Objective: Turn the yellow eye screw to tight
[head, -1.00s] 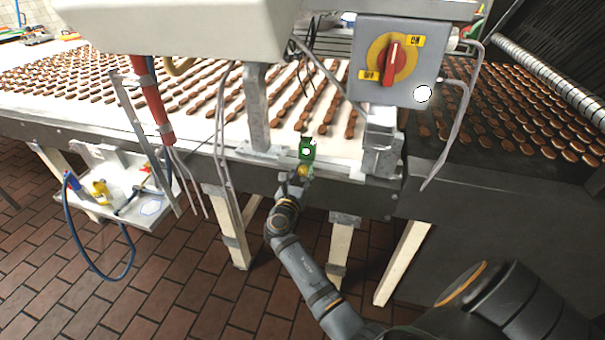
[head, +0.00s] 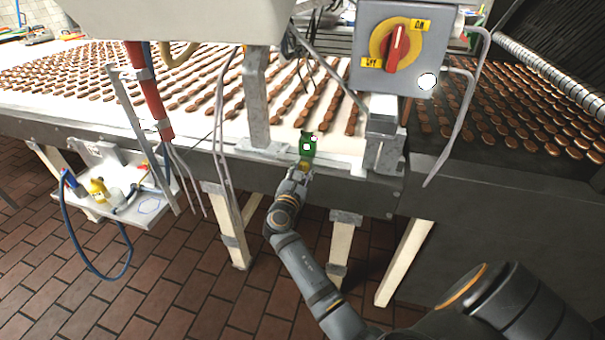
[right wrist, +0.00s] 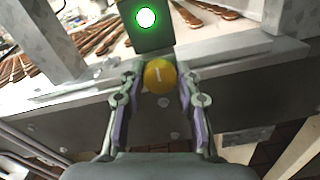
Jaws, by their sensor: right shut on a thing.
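The yellow eye screw (right wrist: 160,76) shows in the right wrist view as a round yellow knob with a short, near-upright white mark. It sits just below a green block (right wrist: 140,30) with a bright, white round spot. My right gripper (right wrist: 158,88) is shut on the screw, one finger at each side. In the head view, the right gripper (head: 301,176) is at the conveyor's front edge, below the green block (head: 307,147), and mostly hides the screw. How tight the screw is cannot be told. My left gripper is not in view.
A grey switch box (head: 366,70) with a red knob (head: 396,48) hangs above right of the gripper. A metal post (head: 256,100) stands left of the green block. Rows of brown biscuits cover the conveyor (head: 90,118). A small tray (head: 150,212) hangs at left.

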